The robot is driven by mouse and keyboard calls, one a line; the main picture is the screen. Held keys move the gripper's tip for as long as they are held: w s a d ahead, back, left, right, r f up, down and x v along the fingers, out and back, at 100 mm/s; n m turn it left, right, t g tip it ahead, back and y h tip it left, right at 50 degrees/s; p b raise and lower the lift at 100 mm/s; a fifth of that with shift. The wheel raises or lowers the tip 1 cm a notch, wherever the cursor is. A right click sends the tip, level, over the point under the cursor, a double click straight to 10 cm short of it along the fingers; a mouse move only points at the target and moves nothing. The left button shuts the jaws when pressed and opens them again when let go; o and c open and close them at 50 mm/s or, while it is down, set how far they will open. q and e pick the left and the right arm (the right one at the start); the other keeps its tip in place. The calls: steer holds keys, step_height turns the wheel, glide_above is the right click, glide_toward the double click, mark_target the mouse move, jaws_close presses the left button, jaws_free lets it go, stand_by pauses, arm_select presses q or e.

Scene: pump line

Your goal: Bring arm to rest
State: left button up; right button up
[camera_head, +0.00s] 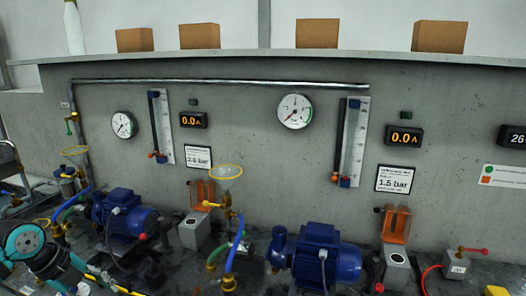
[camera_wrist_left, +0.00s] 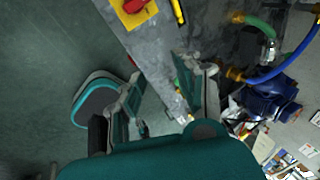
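My left arm (camera_head: 45,255) is at the lower left of the head view, teal and dark, in front of the left pump. Its fingertips cannot be made out there. In the left wrist view my left gripper (camera_wrist_left: 168,92) has its two grey fingers spread apart. Nothing is held between them; a grey bench edge and the floor show behind the gap. My right arm and right gripper are in neither view.
Two blue pumps, left (camera_head: 125,215) and right (camera_head: 315,258), stand on the dark bench with hoses and a yellow-rimmed funnel (camera_head: 226,171). A grey wall (camera_head: 260,140) carries gauges and displays. In the left wrist view a yellow plate with a red knob (camera_wrist_left: 133,8) is near the top.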

arm_select(q)
steer(key=d+r+t+h, duration=0.35)
steer(key=d+h, duration=0.25)
steer(key=d, duration=0.6)
steer(key=d+r+t+h, duration=0.3)
steer(key=d+r+h, duration=0.15)
steer(key=d, duration=0.75)
steer(key=a+f+n+t+y, duration=0.5)
steer(key=a+n+t+y, duration=0.4)
steer(key=n+y, duration=0.6)
steer(key=s+a+f+n+g, duration=0.3)
steer(key=s+f+n+g, duration=0.35)
steer(key=f, duration=0.35)
steer(key=s+d+f+g+h, duration=0.15)
steer(key=s+f+g, duration=0.3)
steer(key=s, duration=0.55)
steer(key=s+d+f+g, duration=0.35)
steer(key=s+f, duration=0.25)
steer(key=s, duration=0.3)
step_height(320, 180, down, 24)
steer(key=s+g, duration=0.1)
steer(key=g, duration=0.1)
steer(key=s+a+f+g, duration=0.1)
steer(key=s+a+f, duration=0.2)
steer(key=s+f, duration=1.4)
steer(key=shift+a+f+y, duration=0.15)
steer(key=shift+f+y, duration=0.15)
steer(key=shift+f, duration=0.2)
